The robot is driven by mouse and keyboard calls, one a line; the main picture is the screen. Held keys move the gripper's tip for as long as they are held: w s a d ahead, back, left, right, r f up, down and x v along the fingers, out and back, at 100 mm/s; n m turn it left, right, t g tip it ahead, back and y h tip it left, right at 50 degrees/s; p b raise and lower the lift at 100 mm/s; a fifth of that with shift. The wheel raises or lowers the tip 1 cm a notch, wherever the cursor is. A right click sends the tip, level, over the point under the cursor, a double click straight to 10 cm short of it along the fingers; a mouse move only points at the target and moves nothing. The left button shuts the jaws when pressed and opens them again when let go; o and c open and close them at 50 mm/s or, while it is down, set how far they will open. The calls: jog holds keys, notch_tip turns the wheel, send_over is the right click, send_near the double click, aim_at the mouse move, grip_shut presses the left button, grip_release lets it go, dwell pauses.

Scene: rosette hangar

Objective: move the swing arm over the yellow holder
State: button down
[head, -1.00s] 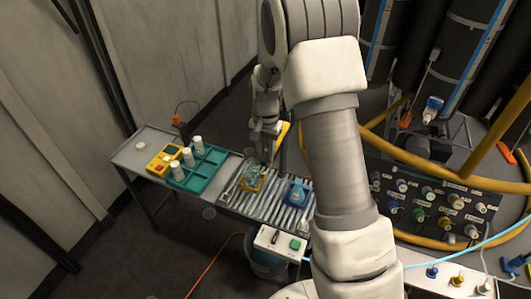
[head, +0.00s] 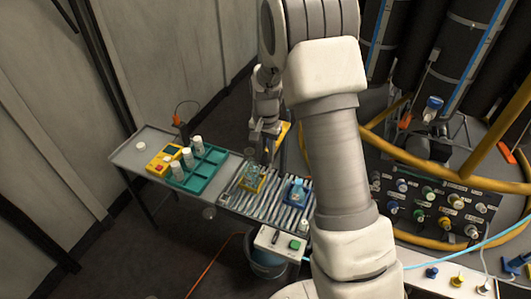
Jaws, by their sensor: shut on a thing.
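The yellow holder (head: 247,185) sits on the slatted rack of the bench, with clear glassware (head: 252,171) standing in it. My gripper (head: 267,157) points down just behind and right of the yellow holder. It is shut on a small grey part that looks like the swing arm, but its jaws and most of that part are hard to make out. A blue holder (head: 297,193) with a pale blue piece on top stands to the right on the same rack.
A teal tray (head: 200,172) with several white bottles and a yellow box (head: 163,158) stand left on the bench. A white control box (head: 281,242) with a green button is at the front edge. A panel of coloured knobs (head: 435,207) is at right.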

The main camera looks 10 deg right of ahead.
jog(key=shift+w+a, duration=0.1)
dwell(0.3)
jog(key=w+a+m+p, duration=0.2)
jog(key=w+a+m, duration=0.4)
jog(key=w+m, duration=0.3)
jog(key=shift+w+a+m, duration=0.3)
jog(key=shift+w+a, duration=0.05)
jog(key=shift+w, duration=1.05)
jog(key=c, duration=0.7)
grip_release()
jog(key=shift+r, duration=0.1)
